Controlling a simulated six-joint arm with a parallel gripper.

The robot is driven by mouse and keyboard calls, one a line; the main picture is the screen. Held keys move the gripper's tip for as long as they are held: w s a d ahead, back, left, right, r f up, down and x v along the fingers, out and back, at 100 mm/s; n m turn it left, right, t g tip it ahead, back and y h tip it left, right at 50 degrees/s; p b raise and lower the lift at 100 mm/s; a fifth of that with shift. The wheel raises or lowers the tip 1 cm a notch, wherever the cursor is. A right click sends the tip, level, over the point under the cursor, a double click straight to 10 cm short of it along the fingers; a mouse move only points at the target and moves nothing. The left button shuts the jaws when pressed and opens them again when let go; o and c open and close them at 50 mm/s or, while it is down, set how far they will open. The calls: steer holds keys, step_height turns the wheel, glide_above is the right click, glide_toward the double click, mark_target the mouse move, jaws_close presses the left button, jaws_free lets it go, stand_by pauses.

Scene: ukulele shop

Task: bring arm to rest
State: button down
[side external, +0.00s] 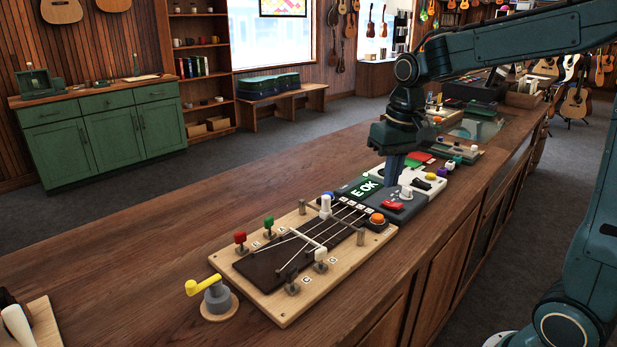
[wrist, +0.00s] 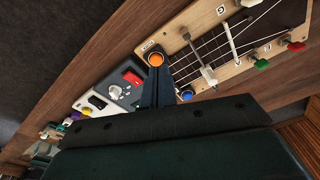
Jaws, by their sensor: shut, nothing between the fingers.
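My gripper (side external: 393,172) is shut and empty. In the side view its fingers point down above the grey tuner box with the green display (side external: 367,187) and a red switch (side external: 393,205). In the wrist view the shut fingers (wrist: 158,95) show between the orange button (wrist: 155,59) and the grey box. Whether the fingertips touch anything is hard to tell. The wooden string board (side external: 262,288) lies on the counter in front of the box, with strings, coloured pegs and a white slider bar.
A yellow-handled crank (side external: 213,290) stands on the counter (side external: 150,290) left of the board. A white box with knobs (side external: 425,180) sits beyond the tuner box, with more devices farther back. A green cabinet (side external: 100,130) stands by the wall.

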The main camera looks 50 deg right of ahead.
steer(key=s+a+n+t, duration=0.2)
steer(key=s+a, duration=0.2)
steer(key=s, duration=0.4)
steer(key=s+a+r+n+t, duration=0.1)
steer(key=s+a+n+t, duration=0.1)
steer(key=s, duration=0.6)
steer(key=shift+s+a+r+n, duration=0.15)
steer(key=shift+s+a+n, duration=0.25)
steer(key=shift+a, duration=0.45)
